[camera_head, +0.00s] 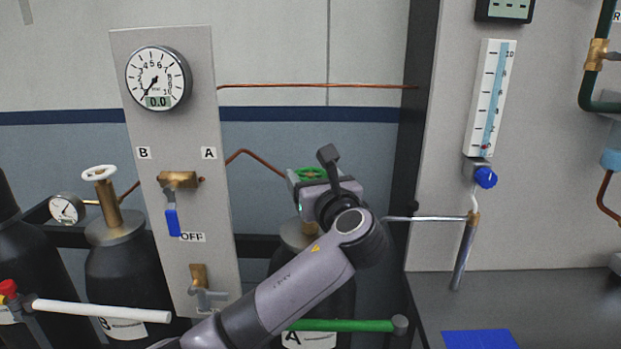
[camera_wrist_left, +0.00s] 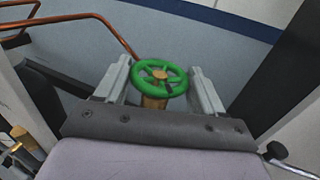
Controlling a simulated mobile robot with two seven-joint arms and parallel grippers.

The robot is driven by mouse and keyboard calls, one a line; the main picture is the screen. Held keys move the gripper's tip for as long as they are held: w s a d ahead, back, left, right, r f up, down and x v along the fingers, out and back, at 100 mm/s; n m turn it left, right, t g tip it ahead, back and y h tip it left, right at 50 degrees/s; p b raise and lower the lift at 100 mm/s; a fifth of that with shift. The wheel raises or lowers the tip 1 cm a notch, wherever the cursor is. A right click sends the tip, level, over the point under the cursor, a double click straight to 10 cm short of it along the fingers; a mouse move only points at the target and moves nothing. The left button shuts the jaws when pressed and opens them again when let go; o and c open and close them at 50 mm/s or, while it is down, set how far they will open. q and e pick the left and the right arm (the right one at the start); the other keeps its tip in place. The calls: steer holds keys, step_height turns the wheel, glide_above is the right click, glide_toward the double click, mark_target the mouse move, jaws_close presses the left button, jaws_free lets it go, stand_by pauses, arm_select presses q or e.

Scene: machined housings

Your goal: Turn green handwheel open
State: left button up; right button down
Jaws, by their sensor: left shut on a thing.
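The green handwheel (camera_head: 309,174) sits on top of the cylinder marked A, mostly hidden behind my left gripper in the head view. In the left wrist view the green handwheel (camera_wrist_left: 160,79) shows whole, with spokes and a brass hub. My left gripper (camera_wrist_left: 160,85) has one finger on each side of the wheel and is shut on its rim. In the head view my left gripper (camera_head: 301,180) reaches the wheel from the front, with the arm coming up from below. My right gripper is not in view.
A panel (camera_head: 130,80) with a gauge (camera_head: 158,78) reading 0.0 and a blue lever (camera_head: 172,222) by OFF stands left. A white handwheel (camera_head: 99,173) tops cylinder B. A green bar (camera_head: 340,325) lies below my arm. A dark post (camera_head: 420,120) rises to the right.

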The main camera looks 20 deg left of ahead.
arm_select(q)
steer(key=shift+w+d+n+g+y, duration=0.1)
steer(key=shift+n+g+y, duration=0.8)
steer(key=shift+g+y, duration=0.1)
steer(key=shift+w+d+n+g+y, duration=0.1)
steer(key=shift+n+g+y, duration=0.8)
steer(key=shift+g+y, duration=0.1)
steer(key=shift+n+g, duration=0.3)
steer(key=shift+g, duration=0.1)
steer(key=o, duration=1)
steer(key=shift+o, duration=0.2)
steer(key=b+v, duration=0.1)
steer(key=v, duration=0.6)
steer(key=shift+f, duration=0.15)
